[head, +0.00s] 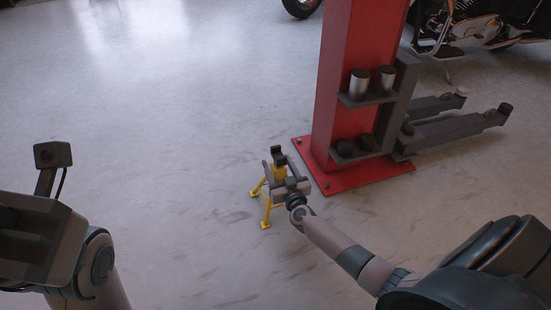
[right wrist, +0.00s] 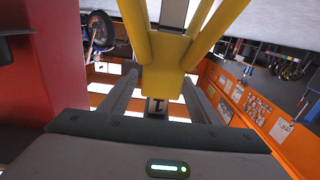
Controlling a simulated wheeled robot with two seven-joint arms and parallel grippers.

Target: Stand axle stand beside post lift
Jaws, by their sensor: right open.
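The yellow axle stand (head: 267,190) is upright, just left of the red base plate of the post lift (head: 345,90). Its feet look at floor level; I cannot tell whether all of them touch. My right gripper (head: 285,187) is at its upper part and hides some of it. In the right wrist view, the stand's yellow body (right wrist: 168,75) is between the open fingers of my right gripper (right wrist: 160,95), with a gap on each side. The red post shows at the left there. My left gripper (head: 35,240) is at the left edge, its fingers hidden, away from the stand.
Grey lift arms (head: 450,130) reach right from the post, low over the floor. A dark holder (head: 370,97) on the post carries several cylinders. Motorcycles (head: 480,28) stand at the back. The floor left of the stand is clear.

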